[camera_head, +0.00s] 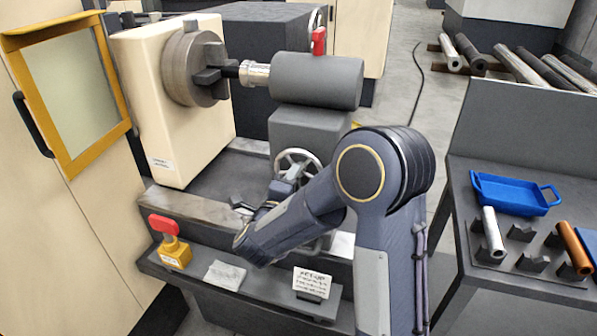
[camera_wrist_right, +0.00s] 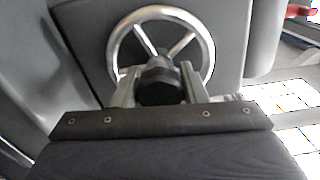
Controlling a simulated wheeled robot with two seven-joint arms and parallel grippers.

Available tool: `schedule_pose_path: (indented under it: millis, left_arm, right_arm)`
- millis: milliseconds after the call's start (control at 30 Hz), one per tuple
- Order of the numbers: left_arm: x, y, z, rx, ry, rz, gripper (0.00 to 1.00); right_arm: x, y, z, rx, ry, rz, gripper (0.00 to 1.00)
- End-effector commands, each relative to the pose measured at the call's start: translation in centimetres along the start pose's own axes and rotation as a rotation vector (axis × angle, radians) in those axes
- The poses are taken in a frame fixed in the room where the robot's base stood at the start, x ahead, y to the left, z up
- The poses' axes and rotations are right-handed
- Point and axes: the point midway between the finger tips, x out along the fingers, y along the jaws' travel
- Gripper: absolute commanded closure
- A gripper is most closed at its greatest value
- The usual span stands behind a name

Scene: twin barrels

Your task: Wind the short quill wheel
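The spoked quill wheel (camera_head: 297,158) is on the front of the grey tailstock, under the thick grey barrel (camera_head: 318,81). In the right wrist view the wheel (camera_wrist_right: 205,45) fills the upper middle, its rim bright and its hub dark. My right gripper (camera_head: 288,186) is at the lower part of the wheel, partly hidden by my arm. In the right wrist view its two fingers (camera_wrist_right: 160,88) stand apart on either side of the dark hub. Whether they press on it I cannot tell. My left gripper is out of view.
A chuck (camera_head: 190,68) faces the barrel, which carries a red lever (camera_head: 319,40). A red-topped yellow box (camera_head: 173,248) and a small sign (camera_head: 312,282) sit on the front ledge. A side table on the right holds a blue tray (camera_head: 514,193) and rods. My right arm hides the middle.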

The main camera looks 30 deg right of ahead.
Motion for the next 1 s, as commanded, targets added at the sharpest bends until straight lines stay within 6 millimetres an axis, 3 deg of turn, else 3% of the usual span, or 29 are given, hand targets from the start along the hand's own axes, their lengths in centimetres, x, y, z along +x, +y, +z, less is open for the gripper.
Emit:
schedule_pose_path:
  millis: [33, 133, 467, 1000]
  left_arm:
    - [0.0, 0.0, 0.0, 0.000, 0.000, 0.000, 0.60]
    - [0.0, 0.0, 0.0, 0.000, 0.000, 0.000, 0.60]
    - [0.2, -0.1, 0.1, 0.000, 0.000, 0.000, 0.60]
    - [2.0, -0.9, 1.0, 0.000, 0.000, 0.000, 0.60]
  right_arm:
    - [0.0, 0.0, 0.0, -0.011, 0.000, 0.000, 0.54]
    - [0.0, 0.0, 0.0, -0.013, 0.000, 0.000, 0.41]
    - [-0.3, 0.1, 0.0, -0.015, -0.001, 0.000, 0.41]
    - [-5.7, 0.2, 0.1, -0.014, -0.002, -0.001, 0.41]
